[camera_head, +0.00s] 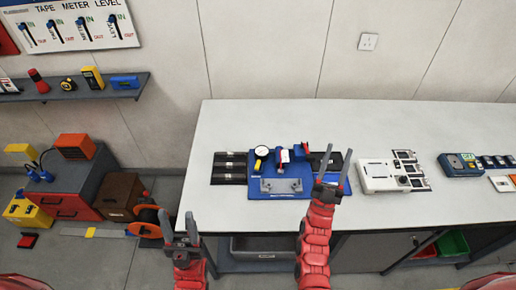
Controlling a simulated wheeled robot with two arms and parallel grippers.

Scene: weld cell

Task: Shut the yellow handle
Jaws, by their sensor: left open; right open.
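A blue fixture plate (258,188) lies on the workbench, with a grey bracket at its front and a round white dial (262,151) and blue blocks (298,152) with red parts at its back. A small yellow patch shows by the dial; I cannot tell whether it is the yellow handle or how it stands. My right gripper (338,165) is open and empty over the plate's right end, fingers pointing to the back, and hides part of it. My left gripper (179,228) is open and empty at the bench's front left corner, apart from the fixture.
The workbench (230,125) is clear behind the fixture. Black blocks (229,168) lie left of it, and a white device (382,176) and a dark blue meter (459,165) stand to the right. A shelf, red cabinet and orange reel (148,222) are at the left.

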